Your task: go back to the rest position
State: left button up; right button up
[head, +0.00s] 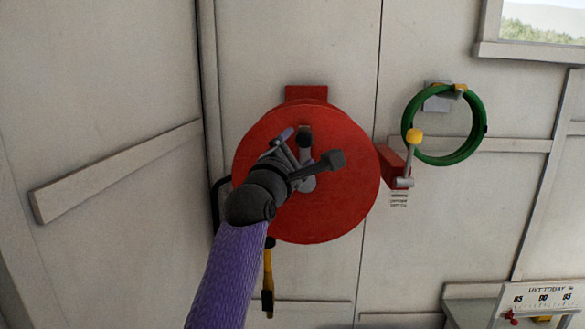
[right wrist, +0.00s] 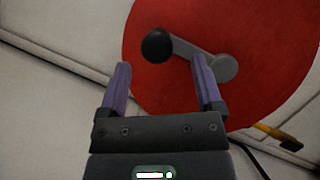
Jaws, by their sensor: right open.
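My right gripper (head: 291,144) is in front of the red hose reel disc (head: 350,190) on the wall, at the end of my purple arm. In the right wrist view, its two fingers (right wrist: 160,66) stand apart with nothing between them. Beyond the fingertips is the reel's grey crank with a black knob (right wrist: 157,46); the knob appears in the gap between the tips, and contact cannot be told. The crank's hub (right wrist: 224,68) lies to the right, partly behind a finger. In the head view my gripper partly covers the crank (head: 305,137). My left gripper is not in view.
Right of the reel are a red box with a yellow-knobbed lever (head: 414,137) and a green hose coil (head: 474,150) on a wall hook. A yellow-handled nozzle (head: 267,270) hangs below the reel. A counter sign (head: 545,297) stands at the lower right. Wall panels surround them.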

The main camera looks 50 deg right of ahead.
jog(key=b+v, duration=0.1)
jog(key=v, duration=0.1)
jog(key=shift+s+a+f, duration=0.1)
jog(key=shift+a+f, duration=0.15)
jog(key=shift+s+a+r, duration=0.1)
jog(key=shift+a+r, duration=0.05)
jog(key=shift+a, duration=0.05)
